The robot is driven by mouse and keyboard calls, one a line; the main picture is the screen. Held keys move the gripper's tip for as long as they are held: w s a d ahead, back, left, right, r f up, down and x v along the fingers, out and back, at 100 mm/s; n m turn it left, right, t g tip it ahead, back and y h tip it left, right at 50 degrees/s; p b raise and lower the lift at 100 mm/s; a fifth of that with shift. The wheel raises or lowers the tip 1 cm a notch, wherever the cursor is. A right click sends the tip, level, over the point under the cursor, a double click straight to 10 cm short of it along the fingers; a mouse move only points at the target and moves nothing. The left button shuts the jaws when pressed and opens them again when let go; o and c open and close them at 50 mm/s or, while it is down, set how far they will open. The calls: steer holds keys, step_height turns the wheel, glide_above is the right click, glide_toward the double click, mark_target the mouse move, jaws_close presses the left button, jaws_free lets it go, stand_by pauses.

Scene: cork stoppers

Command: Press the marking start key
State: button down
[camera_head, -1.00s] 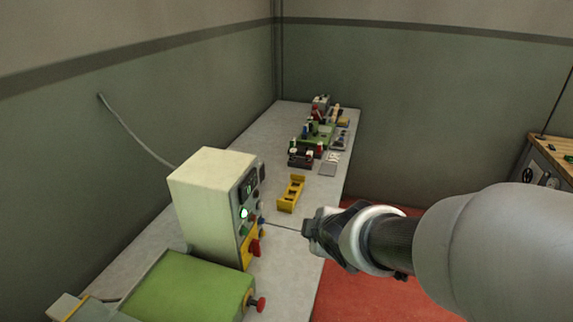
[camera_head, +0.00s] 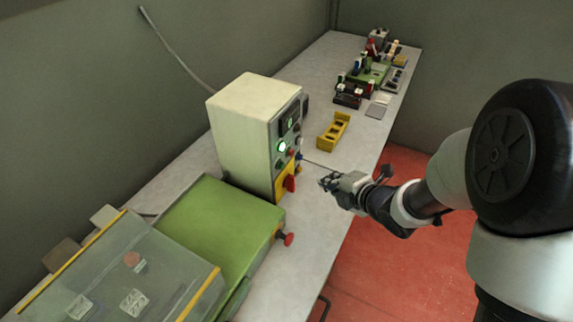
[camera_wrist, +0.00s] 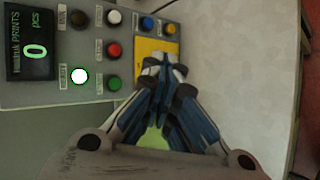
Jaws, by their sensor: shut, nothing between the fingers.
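A cream control box (camera_head: 240,125) stands on the bench, its button panel facing right. In the wrist view the panel (camera_wrist: 50,97) shows a green key (camera_wrist: 115,83), a red key (camera_wrist: 113,49) above it and a white key (camera_wrist: 114,16) at the top. The small labels beside the keys are too blurred to read surely, so the start key's label is not clear. A lit lamp (camera_wrist: 80,76) is left of the green key. My gripper (camera_head: 325,182) is shut and empty, in front of the panel and apart from it. Its fingertips (camera_wrist: 166,62) overlap the yellow plate in the wrist view.
The display (camera_wrist: 33,45) reads 0. Blue (camera_wrist: 147,23) and yellow (camera_wrist: 170,28) knobs sit above the yellow plate (camera_wrist: 152,46). A green machine (camera_head: 235,225) with a red knob (camera_head: 288,239) stands nearer. A yellow holder (camera_head: 333,130) stands behind. Bench (camera_head: 310,225) surface between is clear.

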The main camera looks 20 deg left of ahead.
mark_target(282, 166)
steer(key=shift+a, duration=0.1)
steer(key=a, duration=0.8)
steer(key=shift+w+a+b, duration=0.25)
steer(key=shift+w+b, duration=0.05)
steer(key=shift+w, duration=0.1)
steer(key=shift+a, duration=0.1)
stand_by(1.0)
steer(key=shift+a+b, duration=0.35)
